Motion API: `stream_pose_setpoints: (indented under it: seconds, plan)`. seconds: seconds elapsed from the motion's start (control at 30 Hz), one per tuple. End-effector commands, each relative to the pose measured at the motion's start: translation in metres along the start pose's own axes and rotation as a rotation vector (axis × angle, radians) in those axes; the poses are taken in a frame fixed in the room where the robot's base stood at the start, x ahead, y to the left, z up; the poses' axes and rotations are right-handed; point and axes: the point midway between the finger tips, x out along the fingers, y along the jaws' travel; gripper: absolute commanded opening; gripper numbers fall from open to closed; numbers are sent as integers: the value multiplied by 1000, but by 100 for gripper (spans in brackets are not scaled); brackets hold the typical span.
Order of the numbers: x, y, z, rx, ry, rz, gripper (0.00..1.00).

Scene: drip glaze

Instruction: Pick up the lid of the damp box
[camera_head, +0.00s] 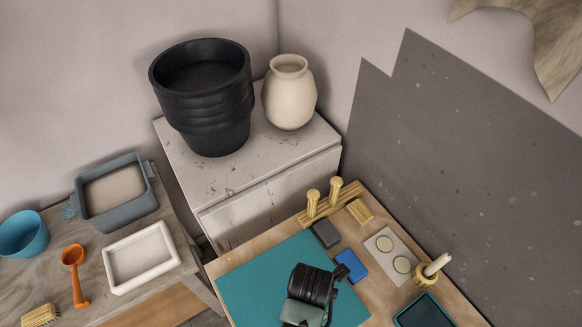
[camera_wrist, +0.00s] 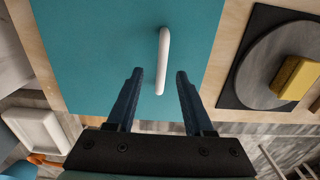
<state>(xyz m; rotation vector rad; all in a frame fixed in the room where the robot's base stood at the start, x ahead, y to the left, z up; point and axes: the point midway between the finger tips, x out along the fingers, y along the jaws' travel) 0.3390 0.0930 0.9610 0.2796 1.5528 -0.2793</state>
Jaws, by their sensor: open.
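The lid of the damp box appears to be the flat teal panel (camera_head: 250,283) on the wooden table. In the wrist view the teal lid (camera_wrist: 95,45) fills the upper middle, with a white bar handle (camera_wrist: 163,60) standing on it. My gripper (camera_wrist: 159,72) is open and empty, its two dark fingertips on either side of the handle's line in the picture. I cannot tell how far above the handle they are. In the head view my dark wrist (camera_head: 313,285) covers the lid's right part and hides the handle. The box walls are not clearly visible.
A wooden rack (camera_head: 330,203) stands behind. A yellow sponge (camera_wrist: 297,78) lies on a grey disc. A white tray (camera_head: 141,258) is left.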

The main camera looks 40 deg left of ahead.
Motion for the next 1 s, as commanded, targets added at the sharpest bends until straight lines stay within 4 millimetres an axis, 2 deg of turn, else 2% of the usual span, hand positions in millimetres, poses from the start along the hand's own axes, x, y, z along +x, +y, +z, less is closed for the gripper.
stream_pose_setpoints:
  seconds: [0.4, 0.7, 0.77, 1.0]
  plan:
    - [46, -3, -1, 0, 2, -2, 52]
    - [50, -3, -1, 0, 0, -1, 52]
    - [50, -3, -1, 0, 1, -1, 43]
    - [50, -2, -1, 0, 1, -1, 0]
